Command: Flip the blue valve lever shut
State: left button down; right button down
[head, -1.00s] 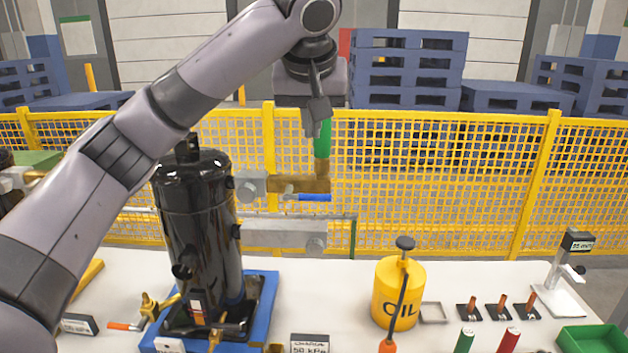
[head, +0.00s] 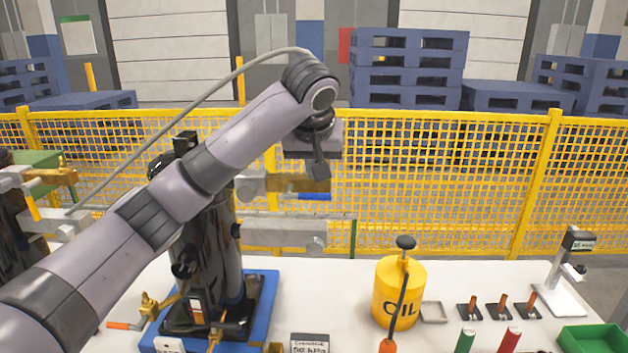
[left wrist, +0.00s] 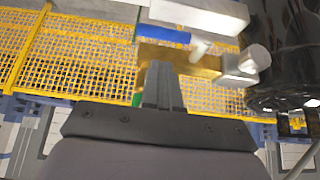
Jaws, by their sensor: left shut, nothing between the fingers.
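The blue valve lever (head: 315,196) lies level along the lower side of the brass valve body (head: 290,184), to the right of the black compressor (head: 214,250). In the left wrist view the lever (left wrist: 163,35) shows as a blue strip beside the brass body (left wrist: 205,62). My left gripper (head: 319,171) is shut and empty, pointing down at the right end of the brass body. In the left wrist view its fingertips (left wrist: 162,68) overlap the brass body; I cannot tell whether they touch it. A green part (left wrist: 137,98) shows beside the fingers. My right gripper is not in view.
A grey bar (head: 285,233) runs below the valve. A yellow oil can (head: 385,295) stands on the white table to the right. Yellow mesh fence (head: 450,180) stands behind. My left arm covers part of the compressor. The space right of the valve is clear.

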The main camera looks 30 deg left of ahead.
pick_arm(q)
jog(key=shift+s+d+f, duration=0.1)
jog(key=shift+s+f, duration=0.05)
jog(key=shift+f, duration=0.5)
jog(key=shift+s+d+f, duration=0.1)
jog(key=shift+s+f, duration=0.05)
jog(key=shift+f, duration=0.45)
jog(key=shift+a, duration=0.15)
